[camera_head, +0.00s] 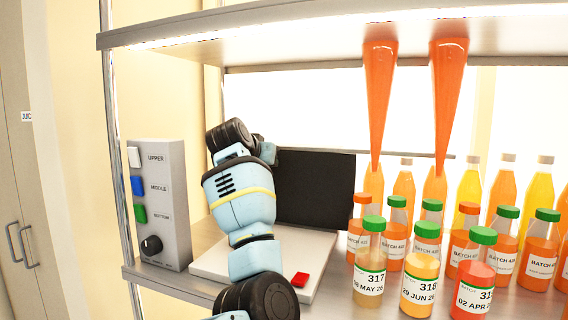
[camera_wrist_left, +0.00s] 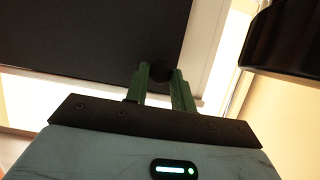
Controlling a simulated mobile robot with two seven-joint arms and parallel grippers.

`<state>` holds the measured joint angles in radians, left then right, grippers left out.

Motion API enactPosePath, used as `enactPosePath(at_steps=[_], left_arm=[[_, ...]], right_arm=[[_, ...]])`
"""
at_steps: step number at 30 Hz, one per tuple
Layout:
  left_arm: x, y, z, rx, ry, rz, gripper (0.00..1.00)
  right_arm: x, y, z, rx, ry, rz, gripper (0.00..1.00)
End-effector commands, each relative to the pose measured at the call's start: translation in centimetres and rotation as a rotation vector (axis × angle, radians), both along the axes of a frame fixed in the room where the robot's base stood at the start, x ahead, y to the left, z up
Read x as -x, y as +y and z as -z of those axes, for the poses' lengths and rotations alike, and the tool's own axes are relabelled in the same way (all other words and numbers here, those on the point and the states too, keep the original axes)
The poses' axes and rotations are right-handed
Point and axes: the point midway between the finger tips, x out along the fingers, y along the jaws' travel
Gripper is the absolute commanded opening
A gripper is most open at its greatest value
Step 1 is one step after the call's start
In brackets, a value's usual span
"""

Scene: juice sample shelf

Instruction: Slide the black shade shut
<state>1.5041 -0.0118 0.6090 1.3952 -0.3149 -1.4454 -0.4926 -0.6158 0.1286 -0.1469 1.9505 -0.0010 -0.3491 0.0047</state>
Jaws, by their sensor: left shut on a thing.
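The black shade (camera_head: 316,188) is a flat dark panel standing upright behind the white base plate (camera_head: 318,240) on the shelf. It fills the upper left of the left wrist view (camera_wrist_left: 90,40). A round black knob (camera_wrist_left: 160,70) sits near the shade's edge. My left gripper (camera_wrist_left: 161,80) has its green fingers on either side of this knob, shut on it. In the head view my blue left arm covers the shade's left part, and the fingers are hidden. My right gripper is in neither view.
A grey switch box (camera_head: 160,205) stands at the left of the shelf. Several juice sample bottles (camera_head: 421,280) crowd the right side, close to the plate. An upper shelf (camera_head: 330,35) hangs overhead.

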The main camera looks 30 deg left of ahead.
Motion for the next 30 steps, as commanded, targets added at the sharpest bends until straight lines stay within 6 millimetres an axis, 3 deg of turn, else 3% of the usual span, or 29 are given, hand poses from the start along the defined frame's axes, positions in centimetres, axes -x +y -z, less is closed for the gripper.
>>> enactPosePath(at_steps=[3, 12, 13, 18, 30], left_arm=[[0.24, 1.00, 0.09, 0.001, 0.001, 0.000, 0.00], [0.26, 1.08, 0.11, 0.001, 0.002, 0.002, 0.00], [0.26, 1.07, 0.11, 0.001, 0.002, 0.002, 0.26], [0.25, 1.06, 0.10, 0.001, 0.002, 0.002, 0.46], [0.93, 0.95, -0.25, 0.001, -0.001, 0.000, 0.46]], right_arm=[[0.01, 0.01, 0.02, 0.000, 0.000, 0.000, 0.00], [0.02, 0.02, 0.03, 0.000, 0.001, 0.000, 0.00], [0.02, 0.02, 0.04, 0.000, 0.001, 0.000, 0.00], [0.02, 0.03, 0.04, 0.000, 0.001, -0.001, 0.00], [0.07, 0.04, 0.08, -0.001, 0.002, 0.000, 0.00]])
